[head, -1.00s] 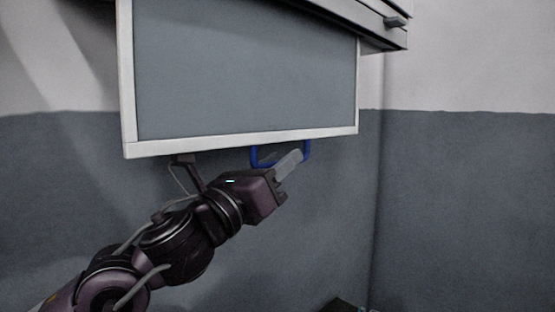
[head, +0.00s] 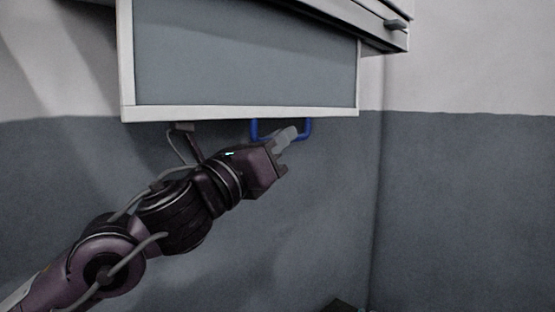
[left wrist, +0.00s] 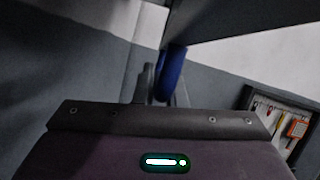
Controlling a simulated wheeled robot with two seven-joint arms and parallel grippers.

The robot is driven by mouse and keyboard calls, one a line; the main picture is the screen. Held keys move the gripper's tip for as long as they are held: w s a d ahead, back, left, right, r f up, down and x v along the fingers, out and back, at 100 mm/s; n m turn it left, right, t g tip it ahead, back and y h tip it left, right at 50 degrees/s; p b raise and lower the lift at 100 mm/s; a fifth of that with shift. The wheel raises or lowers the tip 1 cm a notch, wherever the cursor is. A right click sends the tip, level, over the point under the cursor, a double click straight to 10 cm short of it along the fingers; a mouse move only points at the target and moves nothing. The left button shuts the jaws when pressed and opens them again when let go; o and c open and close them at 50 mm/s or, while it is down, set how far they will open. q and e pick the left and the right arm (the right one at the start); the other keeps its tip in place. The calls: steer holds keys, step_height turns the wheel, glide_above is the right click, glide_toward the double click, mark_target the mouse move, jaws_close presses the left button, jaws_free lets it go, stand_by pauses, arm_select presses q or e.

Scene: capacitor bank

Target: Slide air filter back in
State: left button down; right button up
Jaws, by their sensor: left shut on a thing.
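The air filter (head: 245,55) is a grey panel with a white frame, hanging down from the cabinet (head: 372,22) at the top of the head view. A blue handle (head: 307,128) sticks out below its lower edge. My left gripper (head: 287,136) is shut on this handle from below. In the left wrist view the blue handle (left wrist: 170,72) rises from between the fingers, which are partly hidden behind the gripper body. My right gripper is in neither view.
A small latch or knob (head: 396,23) sits on the cabinet's right side. In the left wrist view a board with hanging tools (left wrist: 284,122) is at the right.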

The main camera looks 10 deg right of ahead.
mark_target(242, 75)
arm_select(q)
step_height(242, 75, up, 12)
steer(key=p, duration=0.3)
steer(key=shift+a+r, duration=0.1)
steer(key=shift+r, duration=0.05)
steer(key=c, duration=1.5)
jaws_free()
steer(key=shift+f, duration=0.3)
steer(key=b+v, duration=0.4)
steer(key=v, duration=0.3)
steer(key=shift+s+a, duration=0.2)
steer(key=shift+a, duration=0.1)
steer(key=shift+d, duration=0.1)
